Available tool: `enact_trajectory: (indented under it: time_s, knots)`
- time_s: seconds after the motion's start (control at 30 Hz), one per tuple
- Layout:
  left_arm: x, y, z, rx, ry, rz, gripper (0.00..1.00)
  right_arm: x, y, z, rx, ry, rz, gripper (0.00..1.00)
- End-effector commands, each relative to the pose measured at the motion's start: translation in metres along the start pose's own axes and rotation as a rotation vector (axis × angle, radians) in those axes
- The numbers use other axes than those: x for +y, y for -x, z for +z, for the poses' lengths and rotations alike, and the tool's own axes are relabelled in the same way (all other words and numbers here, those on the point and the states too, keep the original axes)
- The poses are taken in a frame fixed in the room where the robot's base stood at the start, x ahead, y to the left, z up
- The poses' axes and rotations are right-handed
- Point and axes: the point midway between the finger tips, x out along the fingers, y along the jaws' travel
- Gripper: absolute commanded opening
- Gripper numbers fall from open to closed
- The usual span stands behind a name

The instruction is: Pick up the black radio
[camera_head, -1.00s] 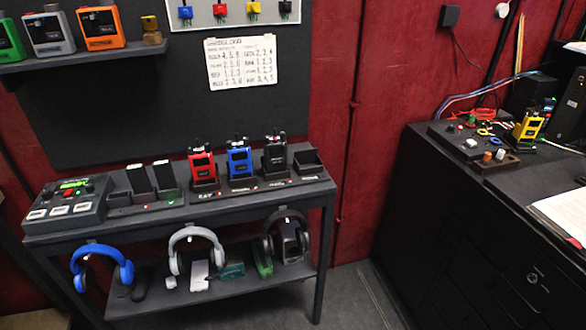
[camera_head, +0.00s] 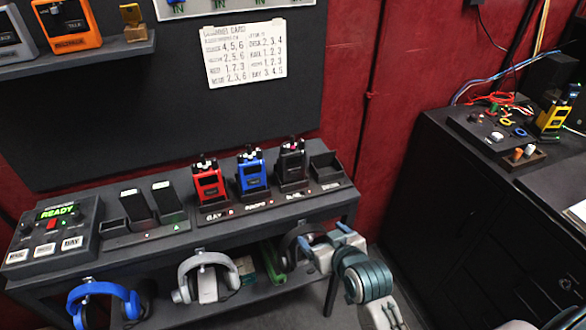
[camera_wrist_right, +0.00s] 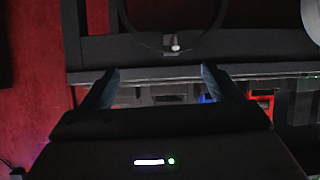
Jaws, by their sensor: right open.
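The black radio (camera_head: 291,163) stands upright in its dock on the bench in the head view, right of the blue radio (camera_head: 252,174) and the red radio (camera_head: 209,182). My right gripper (camera_head: 334,247) is low in front of the bench's right part, below and to the right of the black radio and apart from it. It is open and empty. Its two fingers (camera_wrist_right: 158,84) stand apart in the right wrist view, with the bench edge beyond them. I cannot make out the black radio in that dark view. My left gripper is not in view.
An empty dock (camera_head: 326,171) sits right of the black radio. Black headphones (camera_head: 301,245) hang under the bench edge beside my right gripper. A control box (camera_head: 54,230) reads READY at left. A yellow radio (camera_head: 553,119) stands on the right-hand cabinet (camera_head: 450,150).

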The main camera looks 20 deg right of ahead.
Motion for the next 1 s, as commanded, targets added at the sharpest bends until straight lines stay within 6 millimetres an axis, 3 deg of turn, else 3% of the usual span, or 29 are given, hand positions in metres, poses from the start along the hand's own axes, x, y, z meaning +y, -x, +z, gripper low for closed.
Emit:
enact_trajectory:
  time_s: [0.03, 0.1, 0.33, 0.47, 0.6, 1.0]
  knots:
    - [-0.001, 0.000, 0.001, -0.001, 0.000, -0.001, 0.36, -0.003, -0.005, -0.029, 0.087, -0.009, 0.002, 0.84]
    - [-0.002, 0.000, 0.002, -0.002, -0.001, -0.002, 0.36, -0.006, -0.010, -0.058, 0.185, -0.014, 0.007, 0.84]
    - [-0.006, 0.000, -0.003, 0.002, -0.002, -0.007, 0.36, -0.011, -0.019, -0.125, 0.424, -0.032, 0.034, 0.84]
    - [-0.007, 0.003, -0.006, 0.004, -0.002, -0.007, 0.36, -0.011, -0.026, -0.144, 0.478, -0.036, 0.042, 0.84]
    - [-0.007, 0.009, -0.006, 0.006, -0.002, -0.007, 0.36, -0.010, -0.045, -0.157, 0.483, -0.036, 0.043, 0.84]
    - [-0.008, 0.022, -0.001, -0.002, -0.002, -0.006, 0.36, -0.007, -0.082, -0.178, 0.480, -0.035, 0.043, 0.84]
